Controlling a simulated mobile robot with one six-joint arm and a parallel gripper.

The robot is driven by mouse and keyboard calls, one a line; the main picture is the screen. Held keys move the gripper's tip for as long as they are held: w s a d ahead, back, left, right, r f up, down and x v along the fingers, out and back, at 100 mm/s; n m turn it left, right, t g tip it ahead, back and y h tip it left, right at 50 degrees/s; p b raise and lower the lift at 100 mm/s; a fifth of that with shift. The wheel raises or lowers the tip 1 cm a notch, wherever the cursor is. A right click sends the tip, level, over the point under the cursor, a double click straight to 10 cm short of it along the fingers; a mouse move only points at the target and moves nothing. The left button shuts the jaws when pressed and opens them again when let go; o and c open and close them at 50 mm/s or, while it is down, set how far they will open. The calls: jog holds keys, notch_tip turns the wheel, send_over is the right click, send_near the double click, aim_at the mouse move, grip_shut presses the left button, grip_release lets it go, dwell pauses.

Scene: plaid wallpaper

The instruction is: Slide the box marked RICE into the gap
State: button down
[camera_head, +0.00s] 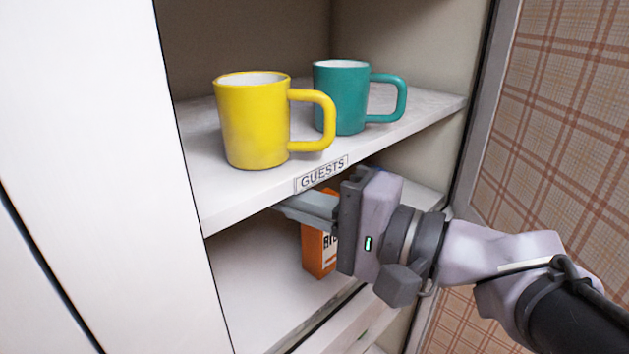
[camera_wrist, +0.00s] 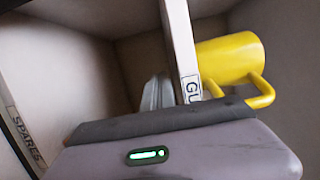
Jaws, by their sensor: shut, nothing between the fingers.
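An orange box (camera_head: 318,252) with a white label and partly covered dark lettering stands upright on the lower shelf (camera_head: 255,285). Only the start of its lettering shows, so I cannot read the whole word. My gripper (camera_head: 300,207) is shut and empty. Its fingers reach left into the lower compartment, just under the upper shelf's front edge, and its body covers part of the box. I cannot tell whether they touch the box. No gap is clearly visible.
A yellow mug (camera_head: 255,125) and a teal mug (camera_head: 342,100) stand on the upper shelf (camera_head: 205,205), whose edge label (camera_head: 322,174) reads GUESTS. A SPARES label (camera_wrist: 25,135) shows in the wrist view. A white door panel (camera_head: 85,130) stands at left.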

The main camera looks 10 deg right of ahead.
jog(key=p, duration=0.4)
send_over(323, 235)
jog(key=w+d, duration=0.5)
jog(key=d, duration=0.2)
jog(key=f, duration=0.9)
jog(key=shift+w+f+p, duration=0.25)
jog(key=shift+f+p, duration=0.1)
jog(key=shift+p, duration=0.05)
jog(key=shift+s+a+f, duration=0.1)
jog(key=shift+a+f, duration=0.05)
jog(key=shift+s+a+p, duration=0.35)
jog(key=shift+a+p, duration=0.05)
jog(key=shift+f, duration=0.1)
jog(key=shift+w, duration=0.1)
